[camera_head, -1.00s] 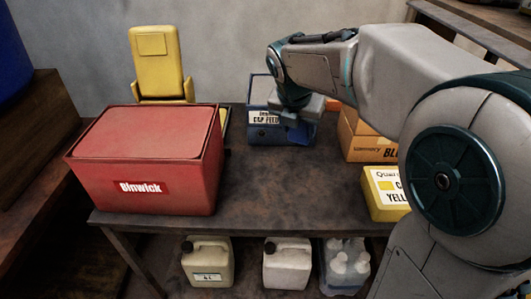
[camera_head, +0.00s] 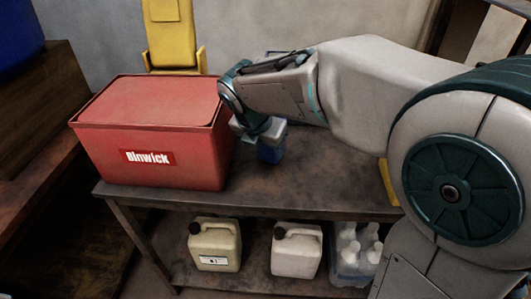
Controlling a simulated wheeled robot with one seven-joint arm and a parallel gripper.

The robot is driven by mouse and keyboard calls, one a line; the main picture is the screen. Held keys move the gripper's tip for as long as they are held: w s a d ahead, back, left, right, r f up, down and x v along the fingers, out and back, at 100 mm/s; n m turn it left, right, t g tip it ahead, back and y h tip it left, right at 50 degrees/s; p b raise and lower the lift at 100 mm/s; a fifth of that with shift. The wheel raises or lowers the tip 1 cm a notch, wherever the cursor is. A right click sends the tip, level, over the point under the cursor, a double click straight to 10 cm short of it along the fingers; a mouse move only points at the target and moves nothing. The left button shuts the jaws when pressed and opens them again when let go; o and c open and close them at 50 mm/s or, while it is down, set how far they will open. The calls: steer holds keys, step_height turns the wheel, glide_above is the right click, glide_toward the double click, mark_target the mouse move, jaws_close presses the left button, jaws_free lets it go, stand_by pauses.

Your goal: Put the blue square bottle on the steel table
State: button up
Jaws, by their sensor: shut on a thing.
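My gripper (camera_head: 268,146) is shut on the blue square bottle (camera_head: 270,155), just right of the red box. The bottle is over the middle of a dark, worn tabletop (camera_head: 335,180). I cannot tell whether its base touches the top. My arm comes in from the right and covers much of the table's back right.
A red Binwick box (camera_head: 150,135) fills the table's left side, close to my gripper. A yellow object (camera_head: 170,40) stands behind it. Pale jugs (camera_head: 215,245) and clear bottles (camera_head: 352,255) are on the shelf below. The table's front middle is clear.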

steer(key=shift+f, duration=0.5)
steer(key=shift+f, duration=0.15)
steer(key=o, duration=1.2)
